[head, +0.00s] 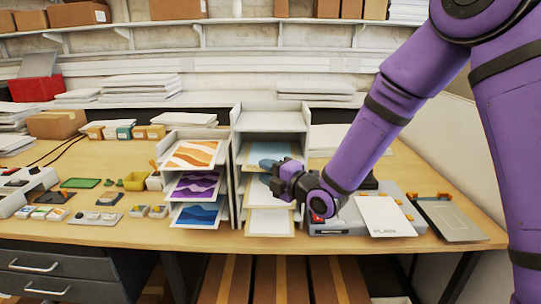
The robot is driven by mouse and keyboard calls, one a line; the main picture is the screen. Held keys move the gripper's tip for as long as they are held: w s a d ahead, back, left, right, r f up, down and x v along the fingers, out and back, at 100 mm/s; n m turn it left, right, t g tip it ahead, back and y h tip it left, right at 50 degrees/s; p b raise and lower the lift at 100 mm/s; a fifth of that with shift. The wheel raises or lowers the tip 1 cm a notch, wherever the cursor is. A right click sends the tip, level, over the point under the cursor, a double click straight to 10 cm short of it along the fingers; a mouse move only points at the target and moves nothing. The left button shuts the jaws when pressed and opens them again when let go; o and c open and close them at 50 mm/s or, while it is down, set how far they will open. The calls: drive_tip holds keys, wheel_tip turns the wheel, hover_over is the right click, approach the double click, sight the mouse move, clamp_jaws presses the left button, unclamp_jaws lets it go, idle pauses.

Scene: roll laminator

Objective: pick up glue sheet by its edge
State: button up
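Pale sheets with cream or yellowish edges lie on the shelves of a white middle rack (237,165). I cannot tell for certain which one is the glue sheet. The bottom sheet (270,222) sticks out at the front of the rack; the sheets above show some blue and are partly covered by my gripper. My gripper (273,172) is dark with purple parts and reaches from the right to the front of the middle rack. Its fingertips are small and hard to make out, so I cannot tell whether they touch a sheet or hold one.
A left rack holds an orange print (193,154), a purple print (195,186) and a blue print (197,214). Right of my gripper is a grey laminator (327,228) with a white sheet (385,216) over it. A grey board (450,221) lies at the right table edge.

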clamp_jaws()
drive_tip(key=shift+r, duration=0.15)
idle(0.4)
